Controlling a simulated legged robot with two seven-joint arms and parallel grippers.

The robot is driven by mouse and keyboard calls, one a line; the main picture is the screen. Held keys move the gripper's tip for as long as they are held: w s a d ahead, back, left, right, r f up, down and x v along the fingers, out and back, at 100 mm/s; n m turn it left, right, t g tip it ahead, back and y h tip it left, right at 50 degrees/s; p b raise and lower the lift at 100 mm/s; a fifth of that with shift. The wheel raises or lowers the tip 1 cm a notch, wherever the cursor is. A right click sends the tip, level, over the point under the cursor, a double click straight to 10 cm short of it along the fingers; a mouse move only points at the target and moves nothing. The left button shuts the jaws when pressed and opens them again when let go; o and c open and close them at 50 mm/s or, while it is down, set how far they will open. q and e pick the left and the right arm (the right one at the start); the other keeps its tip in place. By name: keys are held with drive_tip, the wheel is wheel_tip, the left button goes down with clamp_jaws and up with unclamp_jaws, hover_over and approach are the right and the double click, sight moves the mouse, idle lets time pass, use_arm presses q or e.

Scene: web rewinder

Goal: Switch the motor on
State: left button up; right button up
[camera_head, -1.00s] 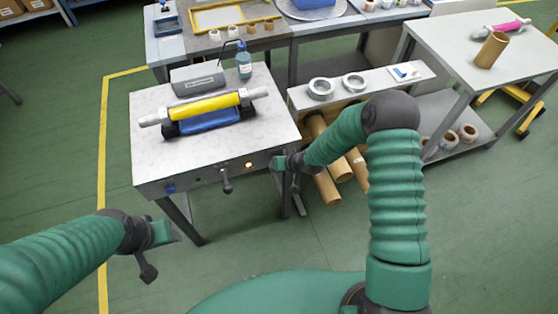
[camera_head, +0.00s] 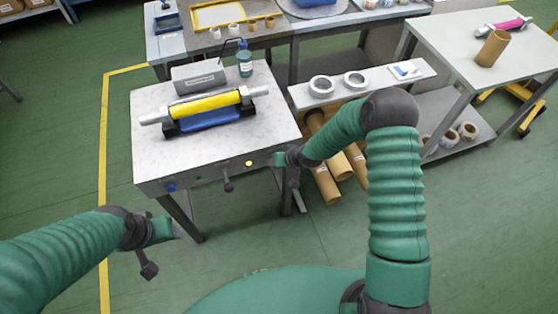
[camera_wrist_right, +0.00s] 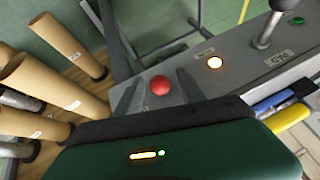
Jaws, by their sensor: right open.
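The rewinder table (camera_head: 150,125) has a front panel with a lit lamp (camera_head: 249,163), a lever (camera_head: 228,184), a green button (camera_head: 198,178) and a blue knob (camera_head: 170,187). My right gripper (camera_head: 280,160) is at the panel's right end. In the right wrist view, my right gripper (camera_wrist_right: 158,76) is open, with a round red button (camera_wrist_right: 160,85) between its fingers; I cannot tell whether they touch it. The lit lamp (camera_wrist_right: 215,63), lever (camera_wrist_right: 268,30) and green button (camera_wrist_right: 297,20) lie to its right. My left gripper (camera_head: 172,230) hangs in front of the table; its jaws are unclear.
A yellow roll (camera_head: 205,105) lies on the rewinder, with a grey box (camera_head: 199,78) and blue bottle (camera_head: 244,62) behind. Right of it stand a shelf (camera_head: 385,88) and cardboard tubes (camera_head: 325,180). Green floor (camera_head: 110,180) is clear at the left.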

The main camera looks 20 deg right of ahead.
drive_tip(key=p+v, duration=0.2)
drive_tip(key=v, duration=1.4)
drive_tip(key=shift+s+r, duration=0.2)
drive_tip(key=shift+r, duration=0.1)
drive_tip(key=shift+d, duration=0.15)
drive_tip(key=s+r+n+g+h, duration=0.1)
drive_tip(key=s+r, duration=0.5)
drive_tip(key=s, duration=0.8)
drive_tip(key=g+h, duration=0.1)
drive_tip(key=g, duration=0.1)
drive_tip(key=shift+s+r+g+h, duration=0.15)
drive_tip(key=shift+r+g+h, duration=0.1)
drive_tip(key=shift+g+h, duration=0.05)
drive_tip(key=shift+s+a, duration=0.1)
drive_tip(key=shift+a, duration=0.2)
